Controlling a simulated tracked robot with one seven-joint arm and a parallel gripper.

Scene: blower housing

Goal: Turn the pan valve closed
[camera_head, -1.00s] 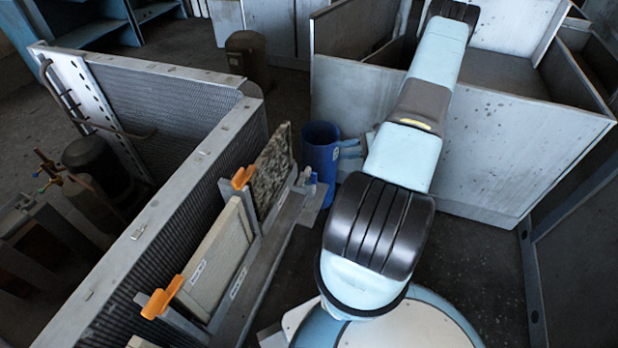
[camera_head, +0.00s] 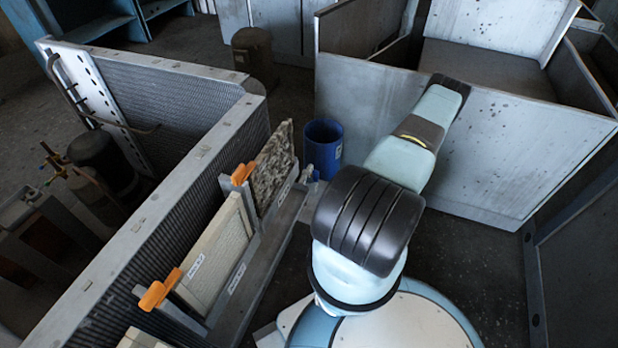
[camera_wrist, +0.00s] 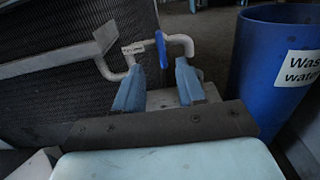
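The pan valve shows in the wrist view as a blue lever (camera_wrist: 162,50) on a bent pale pipe (camera_wrist: 181,40) with a small white tag. The lever stands roughly upright in the picture, across the pipe. My gripper (camera_wrist: 157,75) is open, its two blue fingers apart and pointing toward the pipe. The lever lies between the fingertips in the picture, a little beyond them. I see no contact, but the exact gap cannot be told. In the head view my gripper is hidden behind my arm, and a small blue bit (camera_head: 315,175) beside the bin may be the valve.
A blue waste water bin (camera_wrist: 270,70) stands close on the right; it also shows in the head view (camera_head: 322,150). A ribbed coil panel (camera_wrist: 75,85) is on the left. Filter panels with orange clips (camera_head: 160,289) line the head view's left. A grey wall (camera_head: 500,140) stands behind my arm.

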